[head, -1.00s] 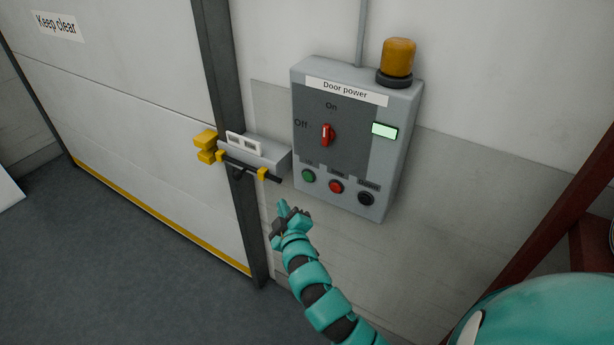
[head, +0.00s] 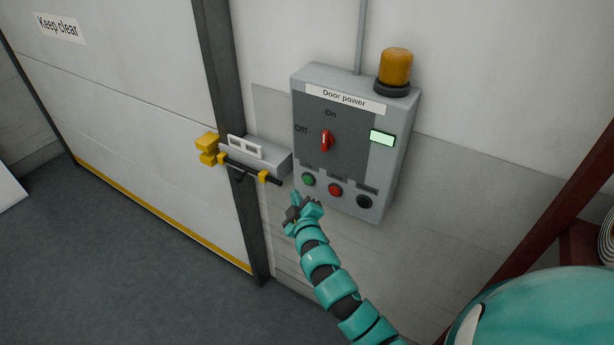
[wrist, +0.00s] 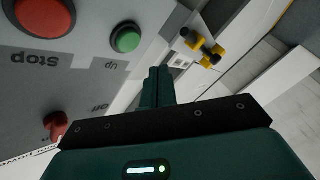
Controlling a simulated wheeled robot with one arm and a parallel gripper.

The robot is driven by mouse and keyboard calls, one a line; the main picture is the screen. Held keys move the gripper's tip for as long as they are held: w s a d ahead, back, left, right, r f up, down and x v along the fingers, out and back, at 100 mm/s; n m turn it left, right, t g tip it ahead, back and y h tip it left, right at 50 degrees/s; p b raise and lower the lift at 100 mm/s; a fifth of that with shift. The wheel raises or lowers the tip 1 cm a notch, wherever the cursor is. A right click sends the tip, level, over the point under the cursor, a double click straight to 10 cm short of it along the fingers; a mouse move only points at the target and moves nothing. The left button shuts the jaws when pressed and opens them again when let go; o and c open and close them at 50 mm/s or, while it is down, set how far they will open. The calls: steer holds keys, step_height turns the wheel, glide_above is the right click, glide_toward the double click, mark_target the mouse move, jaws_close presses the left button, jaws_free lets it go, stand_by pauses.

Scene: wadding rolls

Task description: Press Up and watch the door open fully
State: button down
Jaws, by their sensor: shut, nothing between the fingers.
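The grey control box (head: 348,150) labelled "Door power" is on the wall, its red switch (head: 327,141) pointing up to On and its small display (head: 382,138) lit pale green. Its green button (head: 308,179) is at the lower left; in the wrist view the green button (wrist: 125,37) is marked "Up". The red button (head: 335,190), marked "Stop" in the wrist view, and a black button (head: 364,201) sit to its right. My gripper (head: 296,203) is shut and empty, just below the green button and apart from it. The white door (head: 130,110) is down at the floor.
A bolt latch (head: 245,165) with yellow parts spans the dark door post (head: 222,100), left of my gripper. An amber lamp (head: 396,68) tops the box. A dark red frame (head: 550,220) stands at the right. The floor (head: 110,260) in front of the door is clear.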

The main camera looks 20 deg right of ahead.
mark_target(308, 180)
steer(key=shift+w+d+p, duration=0.35)
steer(key=shift+w+d, duration=0.75)
steer(key=shift+d, duration=0.3)
stand_by(1.1)
steer(key=shift+w+d, duration=0.25)
steer(key=shift+d, duration=0.1)
